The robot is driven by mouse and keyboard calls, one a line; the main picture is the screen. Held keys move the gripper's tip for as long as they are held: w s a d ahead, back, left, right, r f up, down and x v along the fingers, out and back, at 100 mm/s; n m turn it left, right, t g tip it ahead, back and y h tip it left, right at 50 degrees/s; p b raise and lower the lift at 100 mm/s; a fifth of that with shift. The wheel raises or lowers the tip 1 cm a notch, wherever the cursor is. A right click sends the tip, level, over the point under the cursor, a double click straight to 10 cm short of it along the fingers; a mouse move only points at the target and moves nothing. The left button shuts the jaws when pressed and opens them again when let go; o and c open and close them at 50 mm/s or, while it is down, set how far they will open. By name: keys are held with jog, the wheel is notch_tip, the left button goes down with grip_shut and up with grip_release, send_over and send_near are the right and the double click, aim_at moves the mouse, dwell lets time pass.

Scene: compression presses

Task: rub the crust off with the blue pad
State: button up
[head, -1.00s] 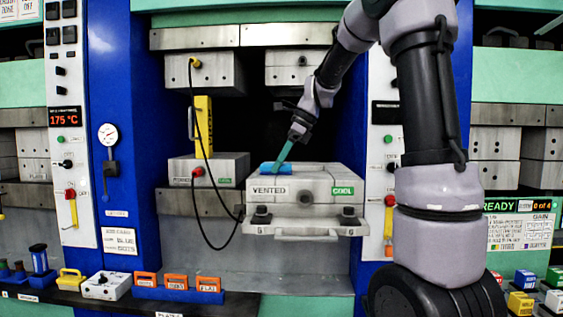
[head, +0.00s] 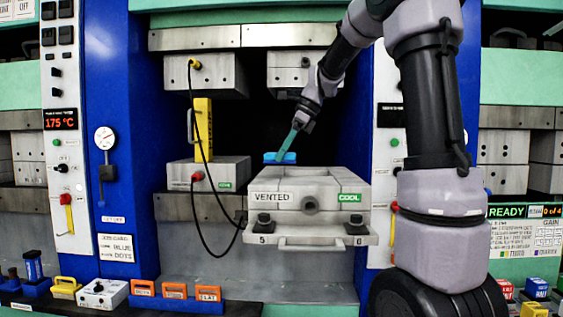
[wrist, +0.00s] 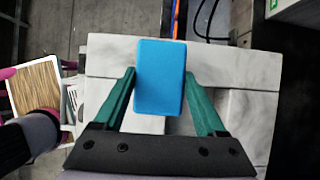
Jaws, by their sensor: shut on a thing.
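The blue pad (head: 280,158) is held between the green fingers of my gripper (head: 287,148), over or behind the back left edge of the grey mould (head: 268,184) marked VENTED and COOL. The wrist view shows the pad (wrist: 160,60) face-on between the two fingers of my gripper (wrist: 160,78), with pale mould blocks (wrist: 235,75) beneath and around it. The pad looks raised in the head view, but I cannot tell whether it touches the mould. The mould's top has a recess. No crust can be made out; the pad hides part of the surface.
The mould rests on a shelf with a handle (head: 310,244). Left of it stand a grey block with a yellow upright piece (head: 203,130) and hanging black cables (head: 212,243). Upper press blocks (head: 300,75) hang above. Orange-handled tools (head: 175,291) line the front ledge.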

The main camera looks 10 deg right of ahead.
jog(key=shift+r, duration=2.1)
